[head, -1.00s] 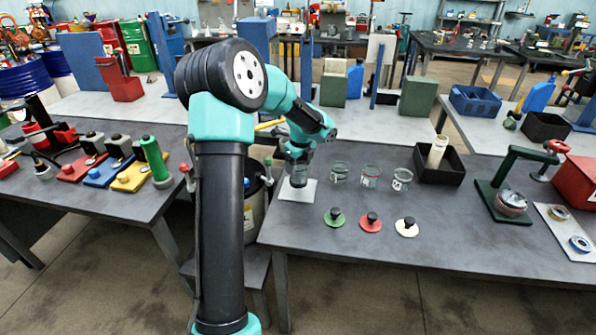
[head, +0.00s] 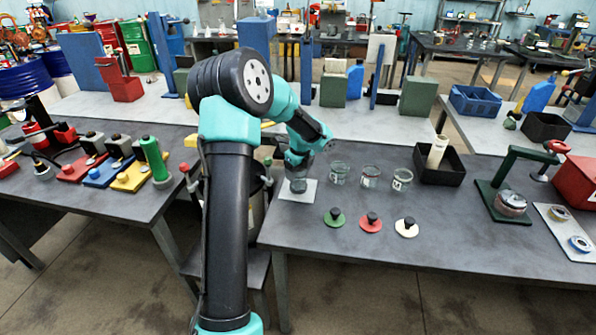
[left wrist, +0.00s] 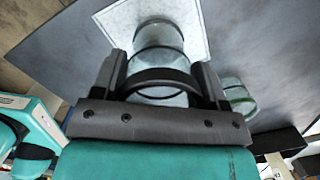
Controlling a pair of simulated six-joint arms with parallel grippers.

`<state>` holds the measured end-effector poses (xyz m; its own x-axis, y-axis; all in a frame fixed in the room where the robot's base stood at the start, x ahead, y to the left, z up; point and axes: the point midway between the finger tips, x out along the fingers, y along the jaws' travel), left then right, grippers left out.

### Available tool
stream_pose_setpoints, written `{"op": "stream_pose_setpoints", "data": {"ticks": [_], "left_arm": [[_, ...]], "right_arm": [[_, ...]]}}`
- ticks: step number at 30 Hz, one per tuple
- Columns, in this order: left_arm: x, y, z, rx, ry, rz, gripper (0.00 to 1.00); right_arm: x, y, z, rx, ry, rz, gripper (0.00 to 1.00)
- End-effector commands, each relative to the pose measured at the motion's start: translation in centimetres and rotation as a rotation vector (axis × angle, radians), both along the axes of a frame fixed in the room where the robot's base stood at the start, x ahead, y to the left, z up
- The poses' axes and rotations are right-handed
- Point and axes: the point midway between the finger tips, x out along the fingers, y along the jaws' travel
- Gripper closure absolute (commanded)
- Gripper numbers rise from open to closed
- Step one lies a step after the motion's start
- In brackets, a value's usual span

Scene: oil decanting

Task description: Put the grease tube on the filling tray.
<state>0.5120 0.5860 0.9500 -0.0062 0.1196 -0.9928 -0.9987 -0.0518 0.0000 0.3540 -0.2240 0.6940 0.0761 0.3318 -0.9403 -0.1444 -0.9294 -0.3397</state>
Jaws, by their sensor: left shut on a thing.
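A pale cylindrical tube (head: 437,152), which looks like the grease tube, stands tilted in a black open-topped tray (head: 437,177) at the right. Which thing is the filling tray I cannot tell for sure; a flat white plate (head: 309,187) lies at the table's left end. My left gripper (head: 299,168) is over this plate, shut on a clear glass jar (head: 298,186). In the left wrist view the jar (left wrist: 161,62) is between the fingers (left wrist: 162,85), with a dark band across it. Whether its base touches the plate (left wrist: 196,24) I cannot tell.
Several glass jars, one here (head: 371,176), stand right of the plate. Green (head: 335,217), red (head: 370,222) and cream (head: 406,228) knobbed lids lie in front. A green stand (head: 507,185) is farther right. The table front is clear.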

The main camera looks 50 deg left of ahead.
Motion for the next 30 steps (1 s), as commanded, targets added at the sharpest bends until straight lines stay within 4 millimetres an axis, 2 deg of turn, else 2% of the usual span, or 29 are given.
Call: {"op": "stream_pose_setpoints", "data": {"ticks": [5, 6, 14, 23, 30], "left_arm": [[0.0, 0.0, -0.2, 0.000, 0.000, 0.000, 0.66], [0.0, 0.0, -0.3, 0.000, 0.001, 0.000, 0.32], [0.0, 0.0, -0.3, 0.000, 0.000, 0.000, 0.08], [0.0, 0.0, -0.1, 0.000, -0.001, 0.000, 0.08], [0.1, -0.2, 2.1, 0.001, -0.003, 0.001, 0.08]], "right_arm": [[0.0, 0.0, 0.0, 0.000, 0.000, 0.000, 0.01], [0.0, 0.0, 0.0, 0.000, 0.000, 0.000, 0.01], [0.0, 0.0, 0.0, 0.000, 0.000, 0.000, 0.01], [0.0, 0.0, 0.0, 0.000, 0.000, 0.000, 0.01], [0.0, 0.0, 0.0, 0.000, 0.000, 0.000, 0.01]]}}
